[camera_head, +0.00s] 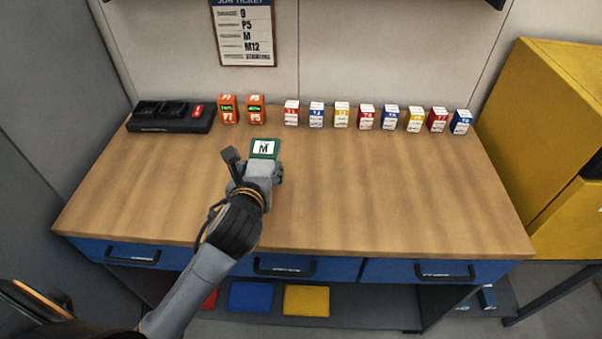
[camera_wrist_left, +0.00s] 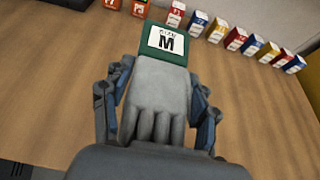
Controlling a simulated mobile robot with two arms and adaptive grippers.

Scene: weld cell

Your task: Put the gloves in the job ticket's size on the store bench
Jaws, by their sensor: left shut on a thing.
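The gloves (camera_head: 264,150) are grey with a green cuff and a white label reading M. They also show in the left wrist view (camera_wrist_left: 158,85), fingers toward my wrist and cuff pointing away. My left gripper (camera_head: 256,167) is shut on them, one finger on each side (camera_wrist_left: 158,100). They are over the middle-left of the wooden store bench (camera_head: 390,190); I cannot tell whether they touch its top. The job ticket (camera_head: 245,35) hangs on the wall behind, its lines reading P5, M and M12 among others. My right gripper is not in view.
A dark charger-like tray (camera_head: 171,127) and two orange blocks (camera_head: 228,110) stand at the back left. Several small red, blue and yellow boxes (camera_head: 341,115) line the back edge. The bench's middle and right are clear. A yellow cabinet (camera_head: 555,110) stands at the right.

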